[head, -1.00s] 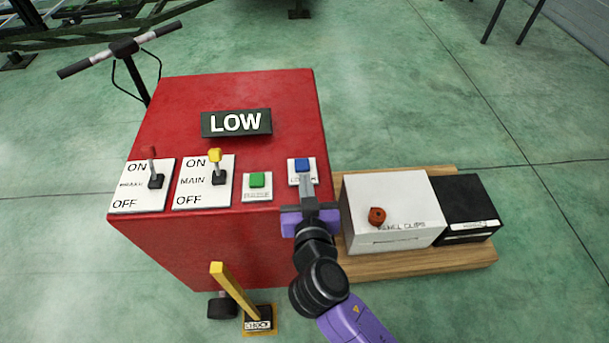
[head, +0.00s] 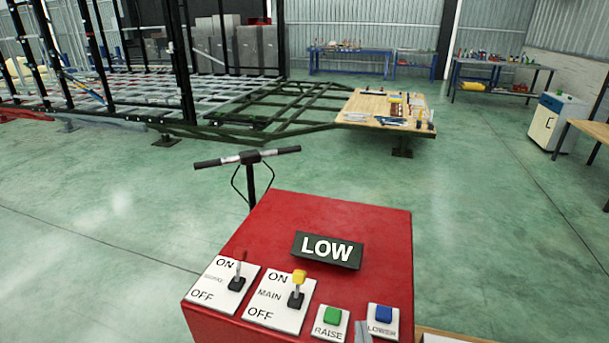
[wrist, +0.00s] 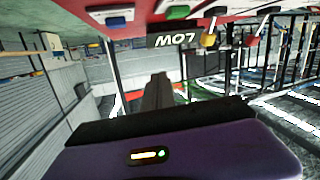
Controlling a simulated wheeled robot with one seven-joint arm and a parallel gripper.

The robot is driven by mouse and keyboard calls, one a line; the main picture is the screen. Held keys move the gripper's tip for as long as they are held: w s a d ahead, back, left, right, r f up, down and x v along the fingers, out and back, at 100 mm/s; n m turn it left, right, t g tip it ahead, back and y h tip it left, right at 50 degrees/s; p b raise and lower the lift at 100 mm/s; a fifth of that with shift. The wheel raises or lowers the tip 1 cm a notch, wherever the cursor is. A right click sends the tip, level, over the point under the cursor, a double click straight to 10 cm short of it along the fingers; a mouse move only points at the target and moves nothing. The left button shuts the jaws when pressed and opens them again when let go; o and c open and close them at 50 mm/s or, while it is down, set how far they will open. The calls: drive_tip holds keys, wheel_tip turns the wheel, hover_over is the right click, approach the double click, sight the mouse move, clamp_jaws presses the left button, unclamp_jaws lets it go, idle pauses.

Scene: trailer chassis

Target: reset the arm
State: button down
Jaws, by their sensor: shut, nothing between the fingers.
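My gripper (wrist: 158,92) is shut and empty, its fingers together in the middle of the wrist view. In the head view only a grey fingertip (head: 362,332) shows at the bottom edge, between the green RAISE button (head: 332,315) and the blue LOWER button (head: 384,314). The rest of my arm is out of the head view. The red control box (head: 385,230) carries these buttons, and in the wrist view its panel (wrist: 225,10) appears upside down along the top. The fingers look apart from the panel there.
The box also bears a LOW display (head: 328,250), a red-tipped lever (head: 238,277) and a yellow-tipped MAIN lever (head: 298,285). A T-handle (head: 248,157) stands behind it. Beyond are the trailer chassis (head: 270,105) and a wooden board with tools (head: 370,105). Floor on both sides is open.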

drive_tip(key=s+d, duration=0.3)
drive_tip(key=s, duration=0.8)
drive_tip(key=s+d+r+g, duration=0.1)
drive_tip(key=s+d, duration=0.1)
drive_tip(key=s, duration=1)
drive_tip(key=s+d+r, duration=0.1)
drive_tip(key=s+d, duration=0.2)
drive_tip(key=s, duration=0.8)
drive_tip(key=shift+s+d+r+g+y, duration=0.15)
drive_tip(key=shift+d+r+g+y, duration=0.15)
drive_tip(key=shift+y, duration=0.1)
drive_tip(key=shift+f, duration=0.1)
